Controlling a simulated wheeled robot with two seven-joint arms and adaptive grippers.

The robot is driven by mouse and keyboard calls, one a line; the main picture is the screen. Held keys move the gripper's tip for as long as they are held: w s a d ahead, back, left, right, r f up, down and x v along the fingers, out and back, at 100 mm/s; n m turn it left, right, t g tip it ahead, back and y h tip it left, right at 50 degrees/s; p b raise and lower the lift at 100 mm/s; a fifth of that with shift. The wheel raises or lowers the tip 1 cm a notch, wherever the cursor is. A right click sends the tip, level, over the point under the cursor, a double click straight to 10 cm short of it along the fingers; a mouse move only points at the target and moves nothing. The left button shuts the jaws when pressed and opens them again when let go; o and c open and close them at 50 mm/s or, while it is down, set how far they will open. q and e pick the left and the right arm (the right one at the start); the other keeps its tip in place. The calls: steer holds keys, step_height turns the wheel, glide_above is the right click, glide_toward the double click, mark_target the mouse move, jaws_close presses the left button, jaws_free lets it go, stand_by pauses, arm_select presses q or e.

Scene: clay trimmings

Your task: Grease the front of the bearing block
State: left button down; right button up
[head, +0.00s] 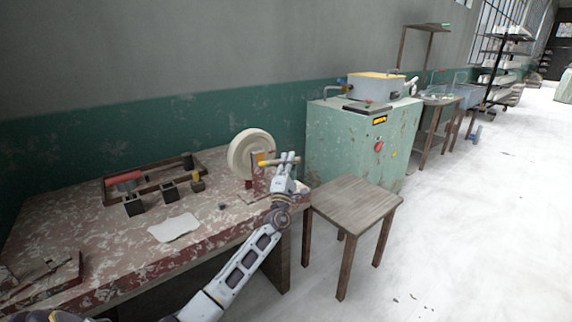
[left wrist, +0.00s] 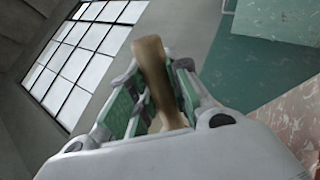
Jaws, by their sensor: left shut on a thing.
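A cream wheel (head: 246,152) stands upright near the right end of the worn workbench (head: 110,240). A dark red block (head: 259,181) shows at its front lower right, partly hidden by my left gripper; it looks like the bearing block. My left gripper (head: 287,160) is shut on a wooden-handled tool (head: 271,161) with a yellowish tip, held about level just right of the wheel, tip towards it. I cannot tell whether the tip touches anything. In the left wrist view, the tool's brown handle (left wrist: 154,75) stands between the fingers. My right gripper is out of view.
On the bench are a wooden tray (head: 148,172) with a red roll (head: 124,181), small dark blocks (head: 133,205) and a white sheet (head: 174,228). A wooden stool (head: 354,196) stands right of the bench, before a green cabinet (head: 350,140).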

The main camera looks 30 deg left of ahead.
arm_select(q)
steer(key=shift+w+d, duration=0.2)
steer(key=shift+w, duration=0.35)
steer(key=shift+w+d+b, duration=0.3)
steer(key=shift+w, duration=0.4)
steer(key=shift+w+d+b, duration=0.25)
steer(key=shift+w+b, duration=0.05)
steer(key=shift+w, duration=0.4)
steer(key=shift+s+a, duration=0.1)
steer(key=shift+s+a+p, duration=0.35)
steer(key=shift+s+p, duration=0.2)
steer(key=shift+s, duration=0.15)
steer(key=shift+s+a+p, duration=0.3)
steer(key=shift+s+p, duration=0.2)
steer(key=shift+s, duration=0.15)
steer(key=shift+s+a, duration=0.1)
